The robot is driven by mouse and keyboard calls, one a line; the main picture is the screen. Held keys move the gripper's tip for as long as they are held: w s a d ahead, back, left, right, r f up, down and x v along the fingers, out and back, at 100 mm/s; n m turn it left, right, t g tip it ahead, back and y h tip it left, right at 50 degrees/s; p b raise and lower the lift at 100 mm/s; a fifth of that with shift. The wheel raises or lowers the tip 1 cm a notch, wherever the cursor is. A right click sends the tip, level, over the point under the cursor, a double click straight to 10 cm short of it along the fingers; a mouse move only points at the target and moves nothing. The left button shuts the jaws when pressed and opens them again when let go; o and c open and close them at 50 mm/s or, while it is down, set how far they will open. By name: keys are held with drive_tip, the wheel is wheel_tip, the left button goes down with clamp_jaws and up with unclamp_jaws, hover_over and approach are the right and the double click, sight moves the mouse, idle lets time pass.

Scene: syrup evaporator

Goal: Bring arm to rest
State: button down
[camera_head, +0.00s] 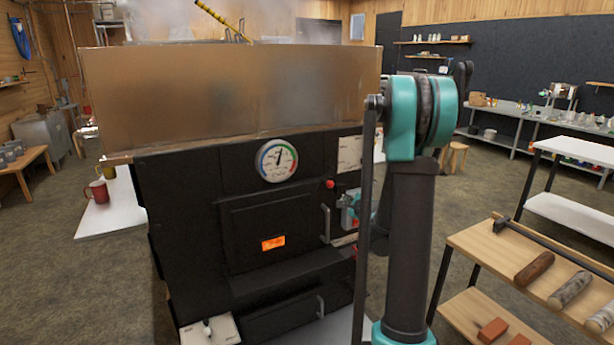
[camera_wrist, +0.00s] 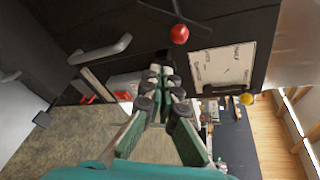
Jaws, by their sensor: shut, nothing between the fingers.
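My gripper (camera_wrist: 160,72) points at the dark front of the evaporator in the wrist view. Its fingers are together with nothing between them. In the head view my teal and dark arm stands upright at the right of the evaporator (camera_head: 160,215) and hides part of its right side. A small teal part of my gripper shows low beside the arm, near the red knob (camera_head: 330,184). The red knob also shows above the fingertips in the wrist view (camera_wrist: 180,34).
The evaporator has a round gauge (camera_head: 277,161), a glowing fire door window (camera_head: 273,243) and a door handle (camera_head: 325,223). A wooden bench (camera_head: 480,245) with logs stands close at the right. A white table with mugs is at left. Floor between evaporator and left bench is clear.

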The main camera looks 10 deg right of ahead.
drive_tip(key=s+a+f+n+g+y, duration=0.1)
drive_tip(key=s+a+n+g, duration=0.2)
drive_tip(key=s+a+n, duration=0.4)
drive_tip(key=s+a+f+n+g, duration=0.1)
drive_tip(key=s+a+n+g, duration=0.2)
drive_tip(key=s, duration=0.6)
drive_tip(key=s+d+f+n+g+h, duration=0.1)
drive_tip(key=s+f+n+g, duration=0.1)
drive_tip(key=s+n, duration=0.4)
drive_tip(key=s+d+f+n+g+h, duration=0.1)
drive_tip(key=s+f+n, duration=0.4)
drive_tip(key=s, duration=1.2)
drive_tip(key=shift+f+n+g+h, duration=0.2)
drive_tip(key=shift+n+g+h, duration=0.35)
drive_tip(key=shift+g, duration=0.25)
drive_tip(key=c, duration=2.3)
unclamp_jaws()
